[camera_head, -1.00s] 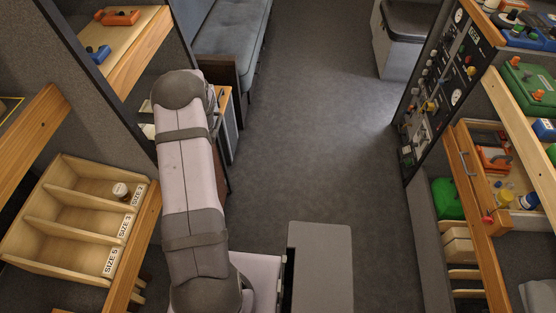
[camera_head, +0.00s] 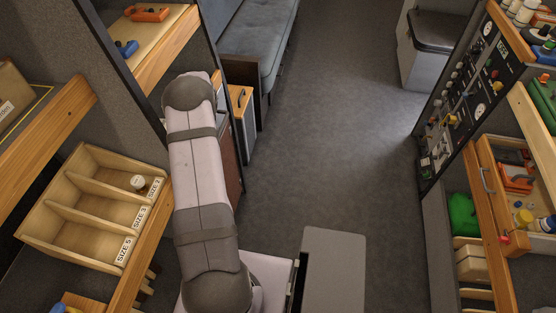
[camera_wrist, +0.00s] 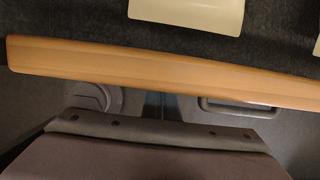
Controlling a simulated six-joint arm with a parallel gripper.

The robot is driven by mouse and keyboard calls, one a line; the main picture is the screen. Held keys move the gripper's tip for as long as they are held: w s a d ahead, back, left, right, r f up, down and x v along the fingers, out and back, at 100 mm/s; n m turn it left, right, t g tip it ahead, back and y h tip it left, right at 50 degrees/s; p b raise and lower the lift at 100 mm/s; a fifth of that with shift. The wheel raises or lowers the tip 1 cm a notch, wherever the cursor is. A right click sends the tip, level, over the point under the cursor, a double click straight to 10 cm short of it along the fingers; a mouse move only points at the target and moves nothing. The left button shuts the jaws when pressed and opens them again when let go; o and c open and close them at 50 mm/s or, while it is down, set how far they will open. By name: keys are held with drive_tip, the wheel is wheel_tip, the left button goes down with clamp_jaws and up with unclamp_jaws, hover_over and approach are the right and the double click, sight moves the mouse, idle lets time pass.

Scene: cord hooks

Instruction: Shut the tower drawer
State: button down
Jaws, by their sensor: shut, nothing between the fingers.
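In the head view an open wooden drawer (camera_head: 479,190) stands out of the right-hand unit, below the instrument panel. Its front bears a grey handle and a red knob, and an orange item and small jars show inside. I cannot tell for certain that it is the tower drawer. The wrist view shows a wooden bar (camera_wrist: 150,72) across a dark background.
A wooden tray (camera_head: 62,215) with size labels sits at left and holds a small jar (camera_head: 138,182). Wooden shelves flank both sides. A grey-topped surface (camera_head: 334,270) stands at front centre. The floor (camera_head: 320,130) between the sides is clear.

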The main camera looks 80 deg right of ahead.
drive_tip(key=s+r+b, duration=0.1)
drive_tip(key=s+r, duration=0.5)
drive_tip(key=r, duration=0.3)
drive_tip(key=shift+s+r+b, duration=0.2)
drive_tip(key=shift+r+b, duration=0.1)
drive_tip(key=shift+r, duration=0.1)
